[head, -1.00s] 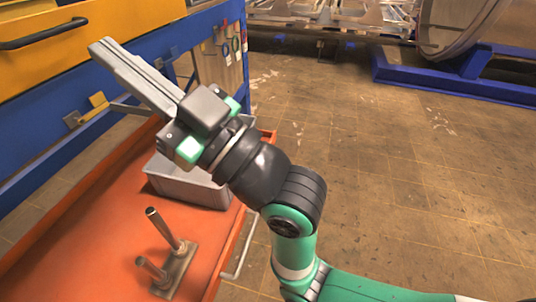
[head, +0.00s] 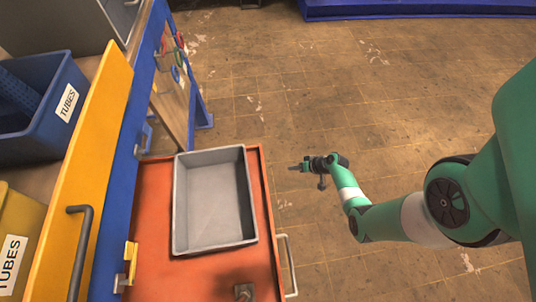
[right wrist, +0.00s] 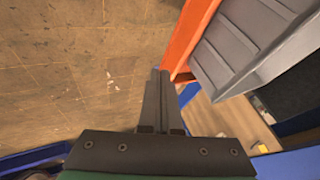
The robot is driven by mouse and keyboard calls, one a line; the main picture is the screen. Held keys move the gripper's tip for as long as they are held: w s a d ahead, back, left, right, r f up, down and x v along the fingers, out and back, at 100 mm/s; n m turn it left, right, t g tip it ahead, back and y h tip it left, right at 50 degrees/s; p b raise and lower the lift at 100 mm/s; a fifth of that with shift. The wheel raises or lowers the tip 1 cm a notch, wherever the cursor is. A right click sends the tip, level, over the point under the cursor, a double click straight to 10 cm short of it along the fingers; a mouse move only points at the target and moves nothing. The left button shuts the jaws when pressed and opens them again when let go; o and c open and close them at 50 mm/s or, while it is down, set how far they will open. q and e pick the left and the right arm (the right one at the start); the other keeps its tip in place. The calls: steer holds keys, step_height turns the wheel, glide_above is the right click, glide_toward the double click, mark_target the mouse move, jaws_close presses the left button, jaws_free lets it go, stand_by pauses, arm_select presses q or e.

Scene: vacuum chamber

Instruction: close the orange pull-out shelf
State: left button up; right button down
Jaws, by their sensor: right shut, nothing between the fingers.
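The orange pull-out shelf (head: 155,215) stands out to the right from the blue cabinet frame (head: 122,170) in the head view. A pale bar handle (head: 288,265) is on its right edge. My right gripper (head: 293,168) is outside that edge, over the floor, near the shelf's far right corner and pointing left toward it. In the right wrist view its fingers (right wrist: 160,74) are shut and empty, and the tips appear close to the orange shelf rim (right wrist: 185,40). I cannot tell whether they touch. My left gripper is not in view.
A yellow drawer front (head: 95,150) with a dark handle (head: 80,240) is at left, beside a blue tubes bin (head: 60,120). The floor at right is open.

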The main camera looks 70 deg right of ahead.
steer(key=w+f+b, duration=0.7)
steer(key=w+b, duration=0.3)
steer(key=shift+d+f, duration=0.2)
steer(key=shift+f, duration=0.1)
steer(key=shift+w+a, duration=0.2)
